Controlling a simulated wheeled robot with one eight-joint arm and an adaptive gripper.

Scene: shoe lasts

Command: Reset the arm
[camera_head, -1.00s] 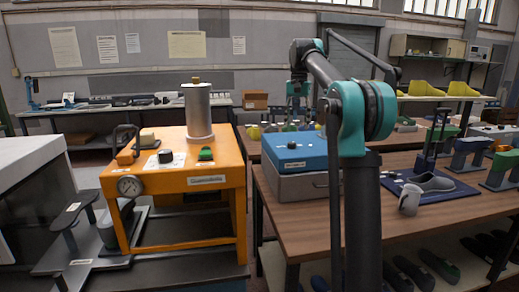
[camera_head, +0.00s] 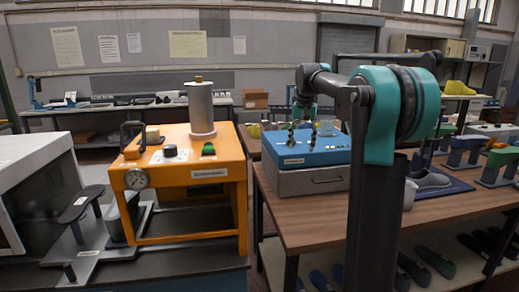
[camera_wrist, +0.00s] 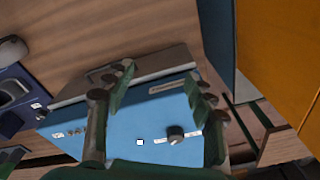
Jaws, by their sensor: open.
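My arm (camera_head: 395,115), teal and dark grey, rises at the right of the head view, its forearm reaching left. My gripper (camera_head: 302,130) points down over the blue-topped box (camera_head: 325,152) on the wooden table. In the wrist view, my gripper (camera_wrist: 163,80) has its two green-and-dark fingers spread apart, with nothing between them. Behind them lies the box's blue top (camera_wrist: 152,120), with a dark knob (camera_wrist: 176,133) and a white label. I cannot tell the exact height of the fingertips above the box.
An orange machine (camera_head: 180,190) with a grey cylinder (camera_head: 200,107) and a gauge stands left of the box. Several lasts lie on the shelf below.

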